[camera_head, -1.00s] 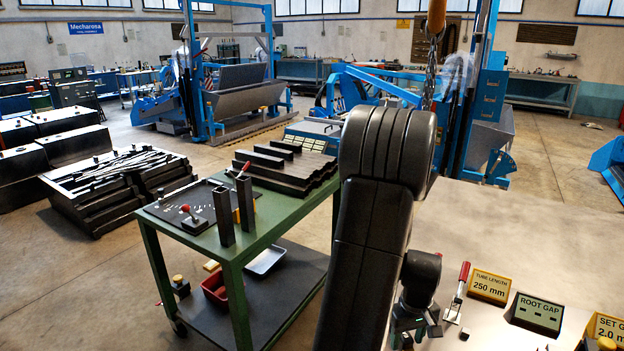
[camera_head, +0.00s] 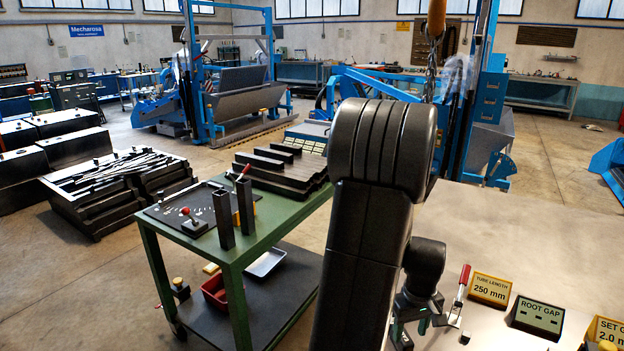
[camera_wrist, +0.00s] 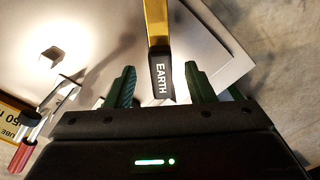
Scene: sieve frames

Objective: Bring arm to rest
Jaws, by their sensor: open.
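My arm stands bent in the middle of the head view, its dark elbow high and its forearm hanging toward the pale table (camera_head: 480,222). My gripper (camera_head: 418,326) is low at the table's left part, partly hidden behind the arm. In the wrist view my gripper (camera_wrist: 162,82) has its two green fingers spread apart. A black piece lettered EARTH (camera_wrist: 161,80), with a yellow bar (camera_wrist: 157,22) running up from it, shows in the gap between the fingers.
A red-handled clamp (camera_head: 464,276), a 250 mm tube length sign (camera_head: 490,289) and a root gap block (camera_head: 538,314) stand right of my gripper. A green cart (camera_head: 262,250) with dark tubes is at the left. The table's far middle is bare.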

